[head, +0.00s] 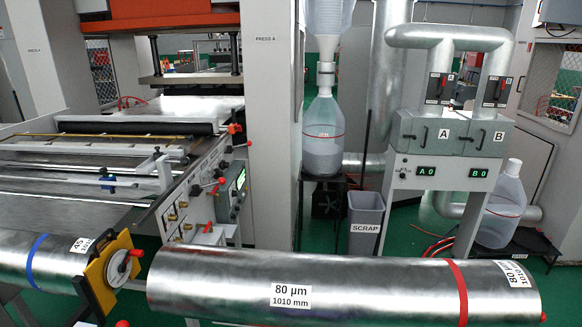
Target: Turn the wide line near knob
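A press line runs in from the left, and its side panel (205,185) faces the aisle. A red-ended lever (234,128) sits at the panel's top corner. I cannot tell which of these is the wide line near knob, as no label on them is readable. Neither of my grippers is in view, and nothing touches the knobs.
A large foil roll (380,283) marked 80 µm lies across the front. Another roll (50,262) with a yellow end bracket (112,272) is at front left. A scrap bin (365,212) and a grey two-unit A/B station (445,140) stand behind. Green floor shows between them.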

